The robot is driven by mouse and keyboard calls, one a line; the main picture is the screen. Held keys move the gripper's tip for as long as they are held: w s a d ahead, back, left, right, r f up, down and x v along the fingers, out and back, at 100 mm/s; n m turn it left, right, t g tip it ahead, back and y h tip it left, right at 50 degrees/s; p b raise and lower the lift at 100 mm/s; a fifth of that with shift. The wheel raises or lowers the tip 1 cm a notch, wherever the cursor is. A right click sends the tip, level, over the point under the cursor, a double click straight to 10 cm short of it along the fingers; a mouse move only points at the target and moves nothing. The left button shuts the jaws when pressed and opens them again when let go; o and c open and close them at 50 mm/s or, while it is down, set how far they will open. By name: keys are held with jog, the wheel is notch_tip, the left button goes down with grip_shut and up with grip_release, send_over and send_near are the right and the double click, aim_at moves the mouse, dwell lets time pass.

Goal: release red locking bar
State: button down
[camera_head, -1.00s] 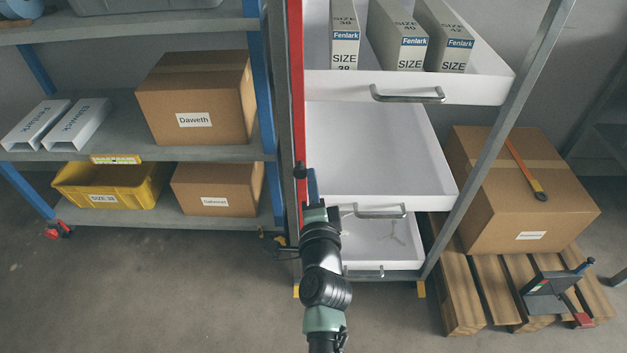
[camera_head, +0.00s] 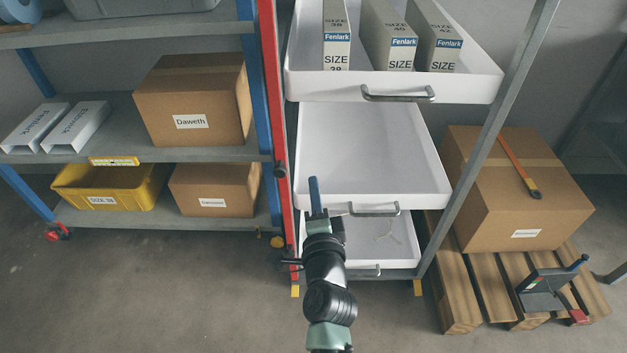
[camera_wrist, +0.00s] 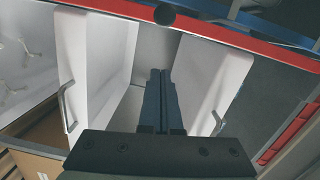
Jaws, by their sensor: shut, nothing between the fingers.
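The red locking bar (camera_head: 274,100) runs nearly upright along the left side of the drawer unit in the head view. It has a dark round knob (camera_head: 281,170) low on its length. In the wrist view the bar (camera_wrist: 230,38) crosses the top of the picture, with the knob (camera_wrist: 163,16) above my fingertips. My gripper (camera_head: 314,183) is shut and empty, to the right of the bar and in front of the drawer fronts. A gap shows between it and the bar. In the wrist view the fingers (camera_wrist: 161,76) lie together, pointing toward the bar.
The top drawer (camera_head: 300,88), middle drawer (camera_head: 440,190) and bottom drawer (camera_head: 405,255) have metal handles. A blue-posted shelf (camera_head: 110,222) with boxes stands left. A large carton (camera_head: 490,205) sits on a pallet (camera_head: 465,300) at right. The front floor is clear.

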jog(key=s, duration=0.7)
jog(key=shift+s+d+r, duration=0.15)
notch_tip(320, 180, up, 19)
jog(key=w+a+n+t+y, duration=0.1)
jog(key=w+a+n+t, duration=0.15)
jog(key=n, duration=0.45)
jog(key=s+d+r+n+t+h, duration=0.1)
jog(key=s+r+n+t, duration=0.3)
jog(key=r, duration=0.7)
jog(key=s+r+n+t+h, duration=0.1)
jog(key=s+r, duration=0.5)
jog(key=r, duration=0.4)
jog(key=s+d+r+n+t, duration=0.1)
jog(key=s+r+n+t, duration=0.3)
jog(key=r, duration=0.7)
notch_tip(320, 180, up, 30)
jog(key=s+g+p, duration=0.1)
jog(key=p, duration=3)
jog(key=shift+r+m+g+h, duration=0.25)
jog(key=shift+m+g+h, duration=0.1)
jog(key=shift+m+h, duration=0.05)
jog(key=c, duration=1.5)
grip_release()
jog(key=shift+a, duration=0.1)
jog(key=shift+c, duration=0.2)
